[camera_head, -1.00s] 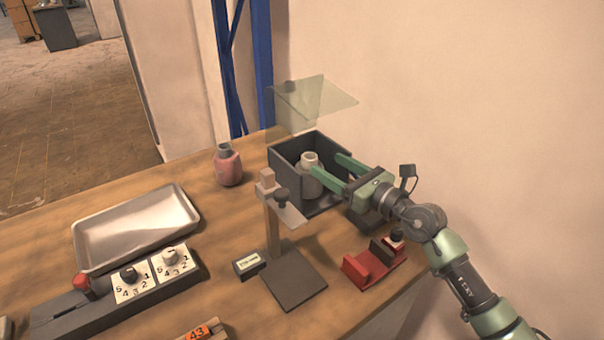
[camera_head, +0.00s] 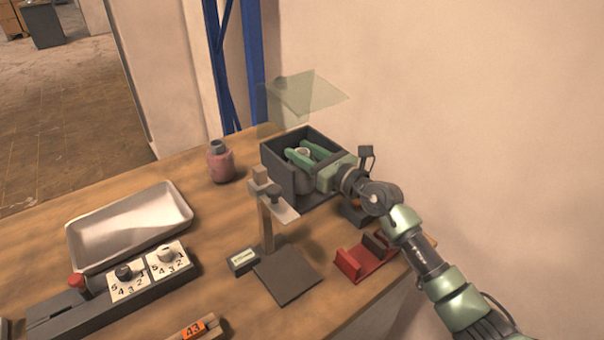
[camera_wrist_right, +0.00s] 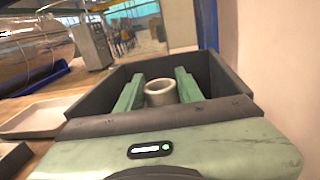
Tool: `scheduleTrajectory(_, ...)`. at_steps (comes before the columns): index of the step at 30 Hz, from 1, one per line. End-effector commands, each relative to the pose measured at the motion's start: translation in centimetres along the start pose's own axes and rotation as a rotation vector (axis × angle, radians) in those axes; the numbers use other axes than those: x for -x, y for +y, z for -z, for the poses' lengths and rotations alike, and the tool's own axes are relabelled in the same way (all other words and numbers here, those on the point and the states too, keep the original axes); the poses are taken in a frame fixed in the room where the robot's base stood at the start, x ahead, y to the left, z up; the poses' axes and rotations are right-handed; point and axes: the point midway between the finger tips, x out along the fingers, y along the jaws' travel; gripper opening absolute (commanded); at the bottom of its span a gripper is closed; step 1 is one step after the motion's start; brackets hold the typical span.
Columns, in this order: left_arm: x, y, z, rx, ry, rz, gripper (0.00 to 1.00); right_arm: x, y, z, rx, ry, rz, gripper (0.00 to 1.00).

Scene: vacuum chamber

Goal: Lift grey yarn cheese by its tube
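The grey yarn cheese (camera_head: 303,185) is in the dark open-topped box (camera_head: 276,166), mostly hidden behind my right gripper and the box wall. Its pale tube (camera_wrist_right: 160,93) stands up between my right fingers in the right wrist view. My right gripper (camera_head: 301,153) reaches into the box from the right, with one green finger on each side of the tube. I cannot tell whether the cheese is clear of the box floor. My left gripper is not in view.
A clear tilted panel (camera_head: 308,95) is above the box's back. A stand (camera_head: 266,225) with a dark base is just in front, close to my right arm. A pink bottle (camera_head: 221,163), metal tray (camera_head: 130,227), dial unit (camera_head: 110,300) and red holder (camera_head: 362,262) surround it.

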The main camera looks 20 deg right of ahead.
Motion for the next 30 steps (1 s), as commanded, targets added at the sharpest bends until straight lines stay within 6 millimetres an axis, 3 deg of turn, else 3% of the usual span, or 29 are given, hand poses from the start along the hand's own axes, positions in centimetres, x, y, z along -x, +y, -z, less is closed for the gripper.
scheduleTrajectory(1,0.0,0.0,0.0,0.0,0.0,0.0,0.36,0.0,0.0,0.0,0.0,0.001,0.0,0.07)
scheduleTrajectory(2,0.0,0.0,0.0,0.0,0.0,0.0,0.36,0.0,0.0,0.0,0.0,0.001,0.0,0.0)
scheduleTrajectory(17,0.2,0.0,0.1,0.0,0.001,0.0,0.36,0.3,0.1,-0.7,0.001,-0.001,0.0,0.0)
scheduleTrajectory(23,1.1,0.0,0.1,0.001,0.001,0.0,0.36,0.4,0.2,-3.6,0.003,-0.005,0.0,0.0)
scheduleTrajectory(30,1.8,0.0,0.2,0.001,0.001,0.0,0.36,0.4,0.4,-8.4,0.003,-0.006,-0.001,0.0)
